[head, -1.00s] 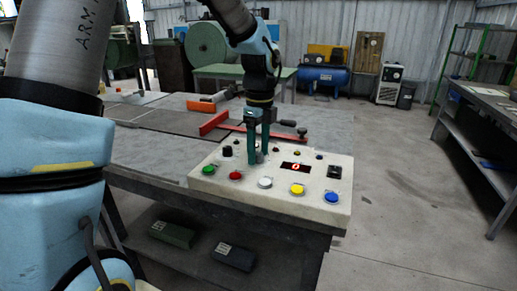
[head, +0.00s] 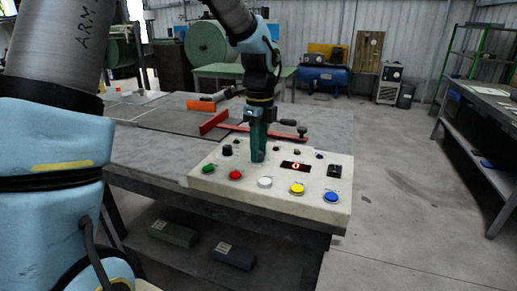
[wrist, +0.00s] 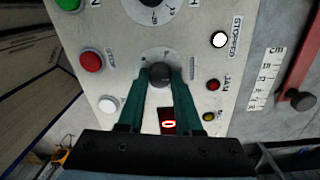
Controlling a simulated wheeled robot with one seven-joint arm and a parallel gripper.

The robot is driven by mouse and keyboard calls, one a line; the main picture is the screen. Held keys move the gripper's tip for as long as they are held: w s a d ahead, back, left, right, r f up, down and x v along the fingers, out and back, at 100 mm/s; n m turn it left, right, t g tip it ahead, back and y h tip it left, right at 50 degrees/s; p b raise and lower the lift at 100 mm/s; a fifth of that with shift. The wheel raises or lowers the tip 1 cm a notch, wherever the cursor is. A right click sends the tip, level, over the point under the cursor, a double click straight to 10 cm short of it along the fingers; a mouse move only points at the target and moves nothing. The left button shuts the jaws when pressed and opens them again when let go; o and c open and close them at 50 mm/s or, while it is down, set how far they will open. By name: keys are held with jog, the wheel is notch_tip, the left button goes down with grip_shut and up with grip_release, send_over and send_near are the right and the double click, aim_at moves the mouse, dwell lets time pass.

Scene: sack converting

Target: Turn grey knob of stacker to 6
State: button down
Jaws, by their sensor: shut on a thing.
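The stacker's pale control panel (head: 225,190) sits at the table's front corner. My gripper (head: 257,158) points down at its middle; its green fingers also show in the wrist view (wrist: 160,78). They are shut on a dark grey round knob (wrist: 160,73), one finger on each side. A white dial with fine marks surrounds this knob; its numbers and pointer are too small or hidden to read. In the head view my fingers hide the knob. A small display (wrist: 168,124) shows a red digit that looks like 0; it also shows in the head view (head: 295,166).
Green (head: 208,168), red (head: 235,175), white (head: 264,182), yellow (head: 297,189) and blue (head: 331,196) buttons line the panel's front. A black knob (head: 227,151) and a black switch (head: 333,171) flank my gripper. A lit STOPPED lamp (wrist: 219,40) stands near. A red bar lies behind.

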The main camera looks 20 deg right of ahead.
jog(key=n, duration=0.6)
jog(key=shift+n+p, duration=0.3)
jog(key=shift+p, duration=0.1)
jog(key=n, duration=0.3)
jog(key=shift+n, duration=0.3)
jog(key=n, duration=0.3)
jog(key=shift+n, duration=0.4)
jog(key=n, duration=0.6)
jog(key=shift+h, duration=0.3)
jog(key=n, duration=0.6)
jog(key=shift+a+n+p, duration=0.1)
jog(key=shift+n+p, duration=0.3)
